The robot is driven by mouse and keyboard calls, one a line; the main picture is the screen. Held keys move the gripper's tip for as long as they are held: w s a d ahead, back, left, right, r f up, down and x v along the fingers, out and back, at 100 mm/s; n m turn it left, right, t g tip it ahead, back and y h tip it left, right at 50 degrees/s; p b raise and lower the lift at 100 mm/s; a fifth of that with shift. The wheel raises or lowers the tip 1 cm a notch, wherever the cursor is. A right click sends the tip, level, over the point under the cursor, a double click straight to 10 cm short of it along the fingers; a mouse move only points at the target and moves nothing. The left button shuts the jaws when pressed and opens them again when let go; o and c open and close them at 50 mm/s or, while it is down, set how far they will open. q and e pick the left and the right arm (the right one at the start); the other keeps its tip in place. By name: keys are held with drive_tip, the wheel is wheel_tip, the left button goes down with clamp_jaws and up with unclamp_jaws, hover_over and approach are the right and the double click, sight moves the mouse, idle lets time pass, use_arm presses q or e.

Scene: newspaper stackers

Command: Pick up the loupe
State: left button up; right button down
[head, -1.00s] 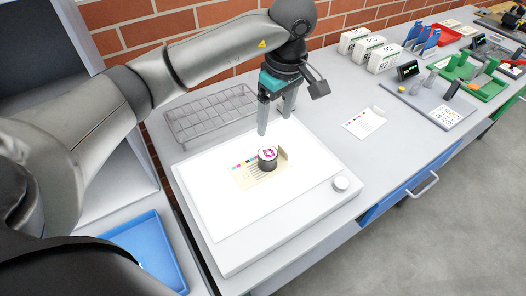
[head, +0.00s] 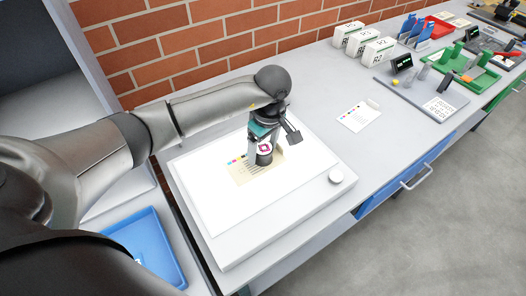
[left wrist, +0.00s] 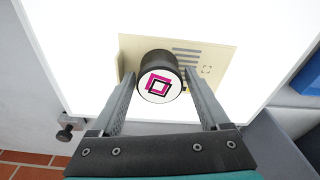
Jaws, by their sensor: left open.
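The loupe (head: 264,152) is a short black cylinder with a white top bearing a magenta and black square mark. It stands upright on a cream printed card (head: 243,176) on the lit white light table (head: 215,205). My left gripper (head: 262,151) is lowered to it, with its fingers around the loupe. In the left wrist view the loupe (left wrist: 159,78) sits between the tips of my open left gripper (left wrist: 160,80), with a small gap visible at each finger. My right gripper is not in view.
A blue tray (head: 150,246) lies at the lower left. A white card (head: 361,116) and white boxes (head: 378,52) stand further right on the grey bench. A brick wall (head: 190,45) is behind.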

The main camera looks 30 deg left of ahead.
use_arm(q)
drive_tip(key=shift+c, duration=0.4)
clamp_jaws()
drive_tip(key=shift+r, duration=0.15)
